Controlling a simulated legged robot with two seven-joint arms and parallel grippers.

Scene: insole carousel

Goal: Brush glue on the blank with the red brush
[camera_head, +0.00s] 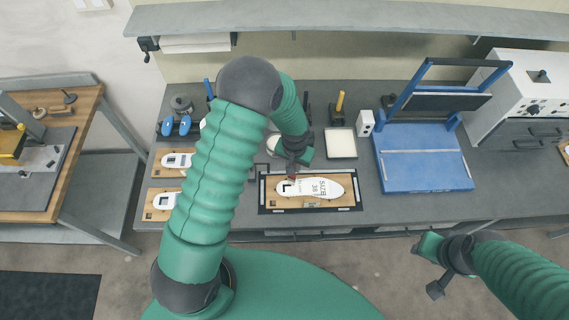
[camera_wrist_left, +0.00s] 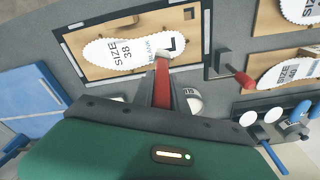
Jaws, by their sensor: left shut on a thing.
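The blank (camera_head: 318,188) is a white insole shape marked "SIZE 38" lying on a wooden board in a black frame (camera_head: 262,197) on the bench. It also shows in the left wrist view (camera_wrist_left: 105,52), with a black L-shaped mark at one end. My left gripper (camera_head: 292,172) is above that end, shut on the red brush (camera_wrist_left: 162,88). The brush's pale tip (camera_wrist_left: 163,56) is at or just above the blank near the mark; I cannot tell whether it touches. My right gripper (camera_head: 430,268) is open and empty, in front of the bench at the right.
Other boards with white insoles (camera_head: 163,200) lie at the left. A blue press (camera_head: 425,165) stands at the right. A red-handled clamp (camera_wrist_left: 240,76) is beside the frame. A round white pot (camera_wrist_left: 194,104) and a pale tray (camera_head: 342,143) sit behind it. A shelf (camera_head: 350,15) runs above.

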